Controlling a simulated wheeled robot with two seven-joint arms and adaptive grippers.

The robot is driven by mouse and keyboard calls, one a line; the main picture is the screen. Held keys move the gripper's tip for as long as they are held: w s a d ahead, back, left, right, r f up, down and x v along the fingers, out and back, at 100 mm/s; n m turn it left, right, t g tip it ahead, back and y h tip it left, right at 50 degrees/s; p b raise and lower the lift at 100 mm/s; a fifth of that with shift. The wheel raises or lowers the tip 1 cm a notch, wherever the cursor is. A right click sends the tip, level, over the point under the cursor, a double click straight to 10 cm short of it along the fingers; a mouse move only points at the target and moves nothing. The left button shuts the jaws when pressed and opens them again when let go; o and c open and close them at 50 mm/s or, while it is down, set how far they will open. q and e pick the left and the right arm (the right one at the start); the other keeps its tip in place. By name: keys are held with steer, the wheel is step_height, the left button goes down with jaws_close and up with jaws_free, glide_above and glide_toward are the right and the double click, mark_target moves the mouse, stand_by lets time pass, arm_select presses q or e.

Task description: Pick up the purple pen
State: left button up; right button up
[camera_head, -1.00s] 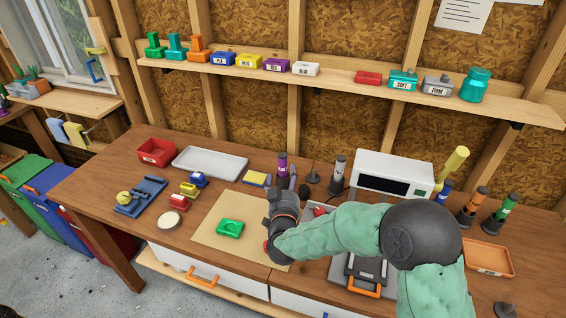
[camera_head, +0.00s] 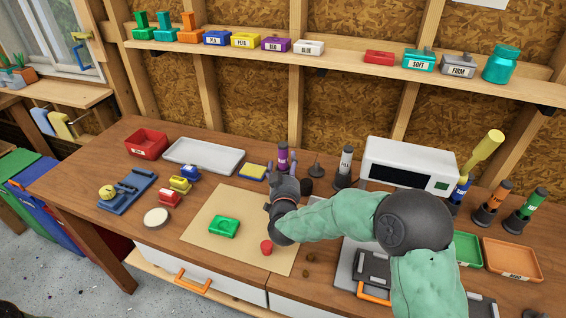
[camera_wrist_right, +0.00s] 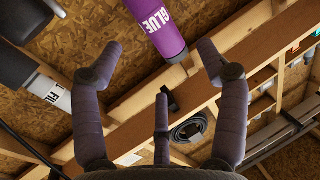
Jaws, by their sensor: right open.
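The purple pen (camera_head: 283,154), a purple cylinder with a dark top, stands upright at the back of the workbench. Its lower part is hidden behind my right gripper in the head view. My right gripper (camera_head: 284,172) is open, just in front of the pen, fingers pointing toward it. In the right wrist view the pen (camera_wrist_right: 158,27), lettered "GLUE", shows between and beyond the tips of the spread fingers of the gripper (camera_wrist_right: 161,60). I see no finger closed on it. My left gripper is not in view.
A grey-and-white pen (camera_head: 345,163) in a dark holder stands to the right, before the white microwave-like box (camera_head: 400,176). A yellow sponge-like block (camera_head: 252,172) lies to the left. A green piece (camera_head: 224,227) and red piece (camera_head: 266,247) lie on the tan mat (camera_head: 207,238).

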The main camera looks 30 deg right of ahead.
mark_target(285, 157)
steer(key=shift+x, duration=1.15)
steer(key=b+x, duration=0.1)
steer(key=x, duration=0.1)
steer(key=f+b+x, duration=0.1)
steer(key=x, duration=0.1)
steer(key=shift+w+a, duration=0.1)
steer(key=shift+w+d+r, duration=0.15)
steer(key=shift+w+d, duration=0.1)
steer(key=shift+w, duration=0.15)
steer(key=c, duration=1.5)
